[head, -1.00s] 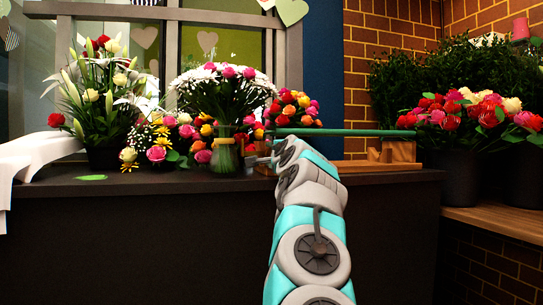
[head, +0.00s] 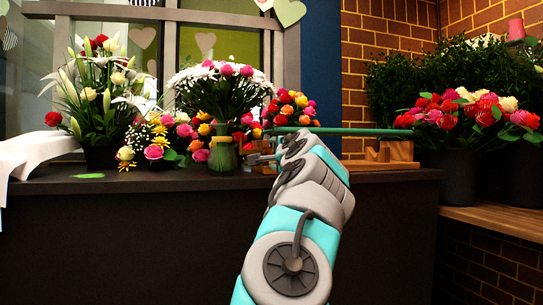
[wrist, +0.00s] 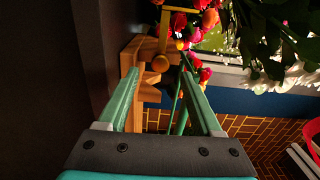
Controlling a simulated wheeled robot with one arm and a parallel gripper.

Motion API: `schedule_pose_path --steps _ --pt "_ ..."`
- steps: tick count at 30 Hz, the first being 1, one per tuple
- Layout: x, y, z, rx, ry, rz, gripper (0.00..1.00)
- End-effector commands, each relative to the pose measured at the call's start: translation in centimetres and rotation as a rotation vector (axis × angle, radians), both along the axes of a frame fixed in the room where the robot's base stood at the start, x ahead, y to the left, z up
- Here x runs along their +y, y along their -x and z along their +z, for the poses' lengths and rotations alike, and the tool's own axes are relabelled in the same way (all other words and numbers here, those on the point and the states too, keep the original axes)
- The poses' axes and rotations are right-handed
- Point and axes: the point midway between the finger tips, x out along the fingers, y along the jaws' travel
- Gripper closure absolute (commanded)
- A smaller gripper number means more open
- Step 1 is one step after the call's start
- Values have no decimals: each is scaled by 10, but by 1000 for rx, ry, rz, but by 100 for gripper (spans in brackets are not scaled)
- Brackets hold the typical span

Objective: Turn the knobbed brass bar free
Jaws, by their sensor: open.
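In the wrist view a brass bar (wrist: 164,30) with a round knob (wrist: 160,63) crosses a wooden stand (wrist: 133,57). My gripper (wrist: 160,76) is open, with its two green fingers apart. The knob shows just beyond the fingertips, between them; I cannot tell the exact gap. Nothing is held. In the head view my gripper (head: 262,157) is at the stand's left end, partly hidden by my own arm, and the brass bar cannot be made out there. A long green rod (head: 370,132) runs across the stand to its wooden right end (head: 398,151).
The stand is on a dark counter (head: 150,182). A vase with a white and pink bouquet (head: 222,155) stands close left of my gripper. More flowers (head: 105,100) are farther left, and buckets of roses (head: 472,165) at the right. The counter's front edge is clear.

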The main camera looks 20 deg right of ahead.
Motion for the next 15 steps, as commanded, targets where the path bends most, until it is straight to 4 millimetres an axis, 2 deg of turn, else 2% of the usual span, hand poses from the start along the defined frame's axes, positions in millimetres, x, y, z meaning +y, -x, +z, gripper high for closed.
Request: schedule_pose_path --steps 6,15 --pt "0 18 0 0 -1 -2 34" --pt "-1 24 0 0 -2 0 34"
